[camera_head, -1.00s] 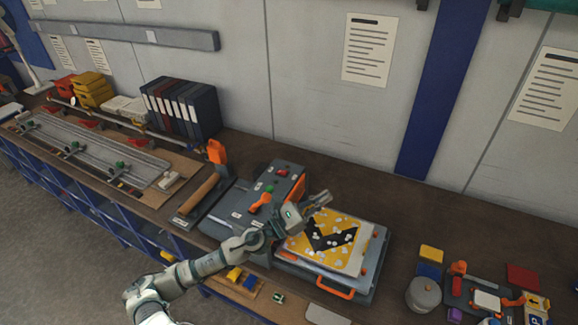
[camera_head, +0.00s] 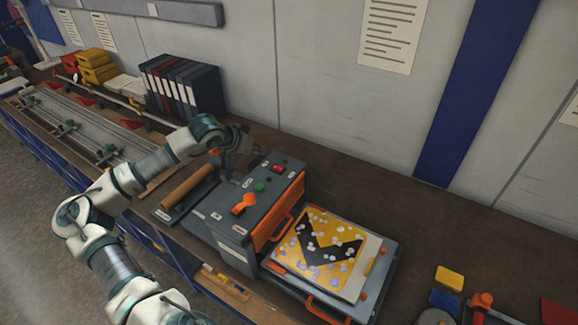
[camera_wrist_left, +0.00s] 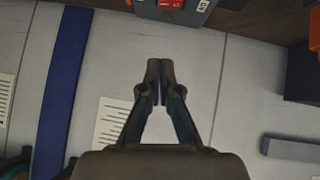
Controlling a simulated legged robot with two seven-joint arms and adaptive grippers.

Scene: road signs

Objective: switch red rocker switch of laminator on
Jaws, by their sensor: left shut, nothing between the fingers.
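The laminator (camera_head: 225,214) is a dark grey box with an orange front panel, standing on the workbench. Its red rocker switch (camera_head: 278,169) is on the top near the back, beside a green button (camera_head: 260,187) and an orange lever (camera_head: 244,204). In the left wrist view the red switch (camera_wrist_left: 171,3) shows only at the top edge. My left gripper (camera_head: 238,143) is near the laminator's back left corner, left of the switch and apart from it. In the left wrist view its fingers (camera_wrist_left: 161,67) are together and empty. My right gripper is out of view.
A yellow sign with a black chevron (camera_head: 322,246) lies on a tray in front of the laminator. A brown roller (camera_head: 188,186) is to its left. Dark binders (camera_head: 180,85) stand behind. The bench right of the laminator is partly clear, with the wall (camera_head: 320,110) behind.

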